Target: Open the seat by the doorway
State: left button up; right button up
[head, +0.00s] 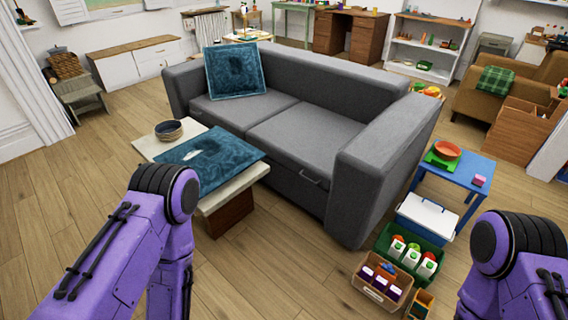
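A grey two-seat sofa (285,120) stands in the middle of the head view, angled to the right. Its two seat cushions lie flat. A small handle (313,179) shows on the front face below the right-hand cushion. A blue patterned cushion (234,72) leans on its left backrest. I cannot tell which seat is the one by the doorway. Only purple links of both my arms show, low in the view; both grippers are out of frame.
A blue side table (462,177), a cooler (427,215) and crates (405,250) crowd the right. Wooden floor is clear centrally and left.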

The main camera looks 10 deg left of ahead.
aim_at(306, 137)
jog(key=u, duration=0.1)
jog(key=i, duration=1.05)
jog(key=z, duration=0.45)
